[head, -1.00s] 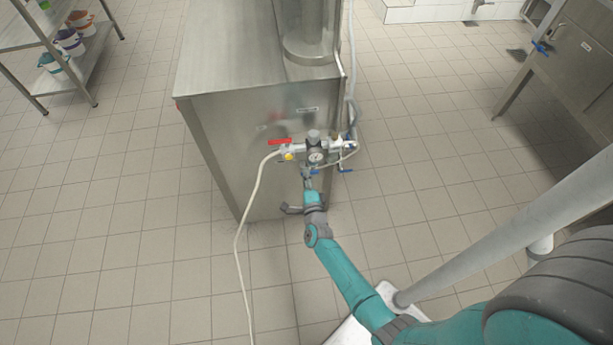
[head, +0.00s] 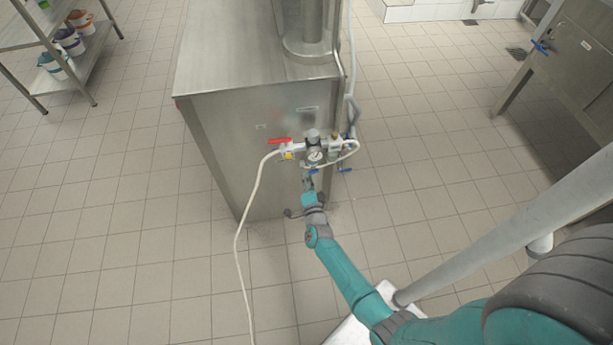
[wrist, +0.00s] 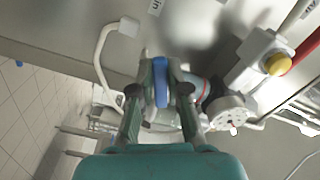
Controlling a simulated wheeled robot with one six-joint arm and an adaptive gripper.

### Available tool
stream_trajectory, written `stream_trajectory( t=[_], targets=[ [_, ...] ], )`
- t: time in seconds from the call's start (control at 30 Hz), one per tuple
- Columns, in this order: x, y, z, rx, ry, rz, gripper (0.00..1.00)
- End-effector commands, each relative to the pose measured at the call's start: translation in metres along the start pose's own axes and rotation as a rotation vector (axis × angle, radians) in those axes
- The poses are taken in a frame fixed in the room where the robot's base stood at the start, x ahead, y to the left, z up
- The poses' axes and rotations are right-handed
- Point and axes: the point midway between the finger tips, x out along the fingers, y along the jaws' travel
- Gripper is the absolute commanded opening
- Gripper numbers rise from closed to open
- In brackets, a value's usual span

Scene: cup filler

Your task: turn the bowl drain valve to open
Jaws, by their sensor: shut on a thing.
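A blue valve lever (wrist: 161,82) stands between my two fingertips in the wrist view, and the fingers are closed on it from both sides. In the head view my gripper (head: 309,182) reaches up to the underside of the pipe fittings on the steel cabinet's end panel. The gripped blue lever (head: 313,171) shows there as a small patch just below the round gauge (head: 315,156). The fingertips are small in the head view. I cannot read a label that names this lever as the bowl drain valve, and its valve body is partly hidden.
A red lever (head: 280,141) is at the left of the fittings, with a white hose (head: 240,225) hanging to the floor. Another blue lever (head: 345,170) is close on the right. The steel cabinet (head: 235,145) stands behind. Tiled floor (head: 430,200) is open to the right.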

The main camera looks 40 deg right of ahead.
Motion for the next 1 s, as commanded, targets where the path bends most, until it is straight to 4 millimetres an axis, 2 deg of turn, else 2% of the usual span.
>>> stream_trajectory(
  t=[1.0],
  targets=[
    [-0.001,0.026,-0.012,-0.932,-0.003,0.001,0.0]
  ],
)
